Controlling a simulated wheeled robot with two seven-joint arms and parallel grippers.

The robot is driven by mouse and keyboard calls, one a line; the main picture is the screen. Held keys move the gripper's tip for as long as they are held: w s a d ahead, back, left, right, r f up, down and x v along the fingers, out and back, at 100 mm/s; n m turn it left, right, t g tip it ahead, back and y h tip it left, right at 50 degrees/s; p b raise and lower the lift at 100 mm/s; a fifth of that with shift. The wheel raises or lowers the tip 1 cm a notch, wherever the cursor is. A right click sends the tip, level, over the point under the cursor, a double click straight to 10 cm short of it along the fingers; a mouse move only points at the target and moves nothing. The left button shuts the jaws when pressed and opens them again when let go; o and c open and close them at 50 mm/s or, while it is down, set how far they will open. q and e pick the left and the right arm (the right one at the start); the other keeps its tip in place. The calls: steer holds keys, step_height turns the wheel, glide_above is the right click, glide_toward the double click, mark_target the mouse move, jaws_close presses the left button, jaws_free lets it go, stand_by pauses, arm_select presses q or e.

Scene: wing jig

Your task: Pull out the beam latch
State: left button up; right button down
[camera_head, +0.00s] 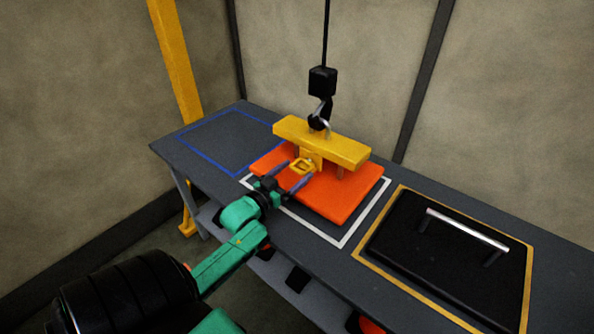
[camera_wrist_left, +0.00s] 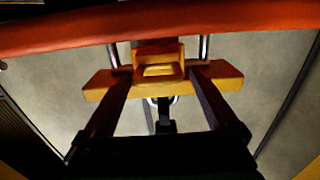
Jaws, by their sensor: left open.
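The yellow beam (camera_head: 335,145) hangs from a black hook (camera_head: 319,118) just above an orange plate (camera_head: 338,204). The beam latch (camera_head: 302,167), a small yellow loop-shaped handle, sticks out from the beam's near side. My left gripper (camera_head: 293,176) is open at the latch, its two fingers on either side of the handle. In the left wrist view the latch (camera_wrist_left: 158,71) shows between the open fingertips, with the beam (camera_wrist_left: 105,84) behind it and the orange plate (camera_wrist_left: 60,38) across the top. I cannot tell whether either finger touches the latch. My right gripper is not in view.
The dark table (camera_head: 175,151) has an empty blue outline (camera_head: 196,160) at the left. The plate lies over a white outline (camera_head: 342,245). At the right, a black panel (camera_head: 415,258) with a silver bar handle (camera_head: 467,230) lies inside a yellow outline. A yellow post (camera_head: 176,60) stands behind.

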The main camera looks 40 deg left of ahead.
arm_select(q)
steer(key=shift+w, duration=0.6)
jaws_close()
steer(key=s+p, duration=0.5)
steer(key=s, duration=0.2)
steer(key=shift+s, duration=0.35)
jaws_free()
steer(key=shift+s, duration=0.25)
steer(key=s, duration=1.4)
steer(key=shift+s+b, duration=0.3)
steer(key=shift+b, duration=0.15)
